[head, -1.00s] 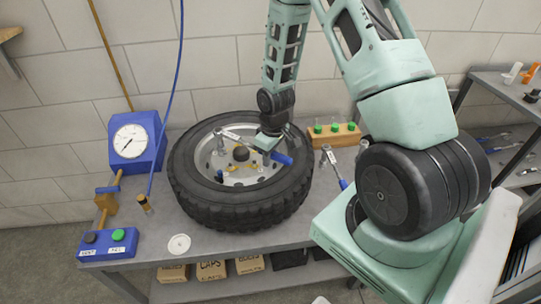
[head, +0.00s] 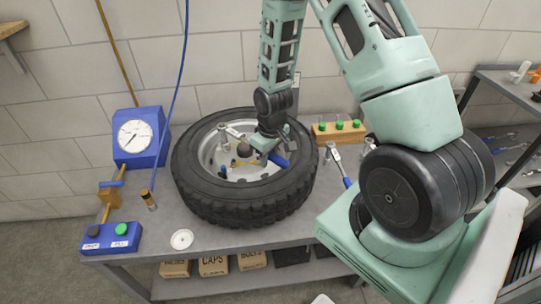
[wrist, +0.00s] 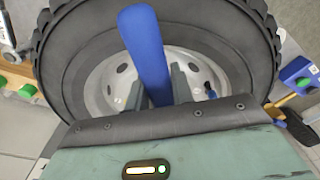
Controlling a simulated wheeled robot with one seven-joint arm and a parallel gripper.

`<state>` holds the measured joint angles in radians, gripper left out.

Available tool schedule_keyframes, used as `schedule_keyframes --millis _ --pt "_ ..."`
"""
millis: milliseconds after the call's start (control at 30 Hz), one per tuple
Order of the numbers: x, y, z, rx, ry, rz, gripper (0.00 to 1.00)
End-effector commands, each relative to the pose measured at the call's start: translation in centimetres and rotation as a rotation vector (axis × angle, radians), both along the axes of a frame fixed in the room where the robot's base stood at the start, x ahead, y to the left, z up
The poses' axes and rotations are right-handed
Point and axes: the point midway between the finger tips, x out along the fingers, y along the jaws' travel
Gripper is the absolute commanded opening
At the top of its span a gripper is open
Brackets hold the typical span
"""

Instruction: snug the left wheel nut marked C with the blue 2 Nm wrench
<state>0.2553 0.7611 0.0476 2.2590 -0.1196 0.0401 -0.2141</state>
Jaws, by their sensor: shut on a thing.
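The wheel, a black tyre (head: 200,193) with a pale rim (head: 209,152), lies flat on the grey bench. My gripper (head: 262,147) is over the right part of the rim in the head view. It is shut on the blue handle of a wrench (head: 280,160); in the wrist view the handle (wrist: 145,45) stands between the fingers (wrist: 155,88). The wrench's working end is hidden in the wrist view and unclear in the head view. A small blue piece (head: 222,171) shows at the rim's lower left. The mark C on a nut cannot be read.
A blue gauge (head: 138,135) and a blue button box (head: 111,238) stand left of the wheel. A wooden block with green-topped pieces (head: 338,131) and another blue-handled tool (head: 340,168) are at right. A white disc (head: 181,239) lies in front. Labelled boxes sit below.

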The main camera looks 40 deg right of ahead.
Motion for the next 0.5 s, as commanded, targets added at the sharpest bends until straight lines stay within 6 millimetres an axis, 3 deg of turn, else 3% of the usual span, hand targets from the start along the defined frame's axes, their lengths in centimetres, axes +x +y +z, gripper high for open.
schedule_keyframes --millis 500 --pt "-0.11 0.54 0.03 0.001 0.000 -0.027 0.00"
